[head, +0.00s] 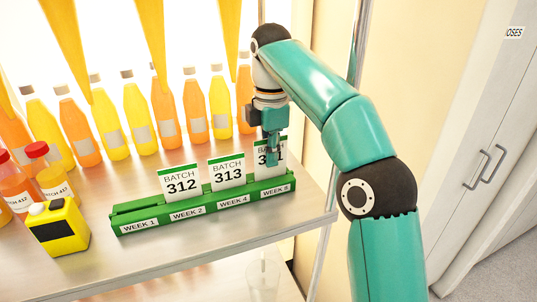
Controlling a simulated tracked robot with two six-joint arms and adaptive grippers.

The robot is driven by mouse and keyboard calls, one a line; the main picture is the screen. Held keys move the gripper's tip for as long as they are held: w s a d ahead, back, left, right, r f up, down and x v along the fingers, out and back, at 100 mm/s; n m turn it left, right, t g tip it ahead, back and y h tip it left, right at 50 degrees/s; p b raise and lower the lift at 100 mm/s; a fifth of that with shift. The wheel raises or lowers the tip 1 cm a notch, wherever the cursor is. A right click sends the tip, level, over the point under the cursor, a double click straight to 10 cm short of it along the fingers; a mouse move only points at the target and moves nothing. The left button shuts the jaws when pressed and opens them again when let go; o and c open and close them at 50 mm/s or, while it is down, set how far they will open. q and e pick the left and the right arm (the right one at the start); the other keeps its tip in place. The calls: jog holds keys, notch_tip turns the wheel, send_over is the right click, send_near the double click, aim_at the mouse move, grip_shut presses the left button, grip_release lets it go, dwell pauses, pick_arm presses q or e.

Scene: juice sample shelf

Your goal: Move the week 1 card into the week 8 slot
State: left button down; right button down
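The green card rack (130,215) lies on the shelf with front labels WEEK 1, WEEK 2, WEEK 4 and a last one that reads like WEEK 8. The WEEK 1 slot holds no card. The BATCH 312 card (180,183) stands above WEEK 2 and the BATCH 313 card (228,172) above WEEK 4. A third card (262,172), its number partly covered, stands upright at the last slot. My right gripper (271,152) points down at this card, a finger in front of its face. The other finger is not clear, so its grip cannot be told. My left gripper is out of view.
Several orange and yellow juice bottles (137,118) line the back of the shelf (140,260). Red-capped bottles (48,172) and a yellow device (58,228) stand left of the rack. A metal post (357,50) rises at right.

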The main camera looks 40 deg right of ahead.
jog(key=shift+p, duration=0.3)
jog(key=shift+f+b, duration=0.55)
jog(key=shift+f, duration=0.2)
jog(key=c, duration=1.2)
grip_release()
jog(key=shift+c, duration=0.2)
jog(key=shift+r, duration=0.1)
